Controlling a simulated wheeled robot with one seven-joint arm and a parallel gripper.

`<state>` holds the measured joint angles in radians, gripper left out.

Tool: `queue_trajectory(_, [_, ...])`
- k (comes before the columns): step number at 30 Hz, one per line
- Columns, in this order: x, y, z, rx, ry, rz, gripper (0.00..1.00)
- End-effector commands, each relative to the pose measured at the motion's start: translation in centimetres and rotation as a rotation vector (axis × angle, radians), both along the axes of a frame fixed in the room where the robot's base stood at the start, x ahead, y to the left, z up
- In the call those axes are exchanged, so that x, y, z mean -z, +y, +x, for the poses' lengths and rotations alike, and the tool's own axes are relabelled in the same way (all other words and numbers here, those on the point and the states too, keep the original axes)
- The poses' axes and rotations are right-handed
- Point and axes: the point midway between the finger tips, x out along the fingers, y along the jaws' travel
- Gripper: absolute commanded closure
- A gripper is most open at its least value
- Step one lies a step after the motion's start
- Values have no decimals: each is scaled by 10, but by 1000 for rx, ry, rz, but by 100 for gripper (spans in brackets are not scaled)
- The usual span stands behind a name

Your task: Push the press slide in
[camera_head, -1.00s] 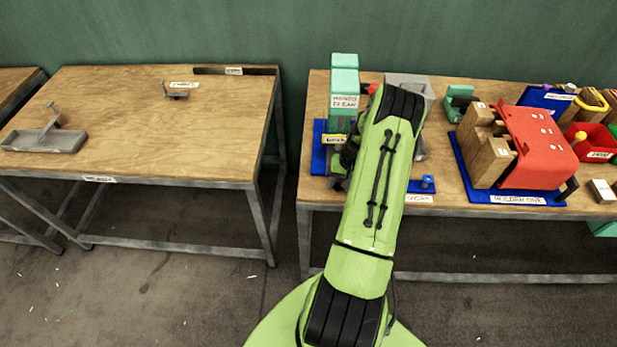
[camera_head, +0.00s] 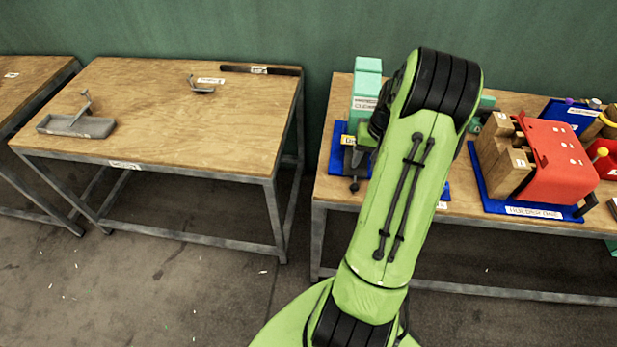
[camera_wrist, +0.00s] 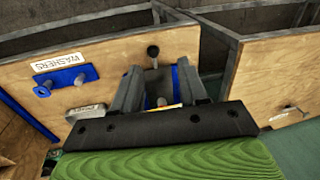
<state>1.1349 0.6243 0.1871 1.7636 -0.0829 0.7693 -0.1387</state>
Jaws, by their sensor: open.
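The press (camera_head: 366,85) is a teal upright block on a blue base at the left end of the right-hand table in the head view. Its grey slide (camera_head: 355,158) sticks out at the front, toward the table edge, and ends in a dark knob (camera_head: 354,186). In the wrist view the knob (camera_wrist: 153,51) shows just beyond the fingertips, with part of the slide between the fingers. My gripper (camera_wrist: 158,78) is open, its two fingers apart on either side of the slide. Contact cannot be told. My arm hides most of the gripper and the press's right side in the head view.
A red press-like unit (camera_head: 560,165) with wooden blocks stands to the right on a blue base. A blue piece (camera_wrist: 67,80) lies by the "WASHERS" label in the wrist view. The left table (camera_head: 190,130) holds a grey tray (camera_head: 75,125) and a small bracket (camera_head: 201,88).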

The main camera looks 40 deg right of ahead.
Motion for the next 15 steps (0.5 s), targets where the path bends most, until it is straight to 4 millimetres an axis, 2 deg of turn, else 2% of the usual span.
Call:
queue_trajectory(1, [2, 9, 6, -25, 1, -18, 57])
queue_trajectory(6, [-13, 42, 20, -99, 1, -71, 57])
queue_trajectory(15, [-35, 106, 33, -228, -20, -158, 57])
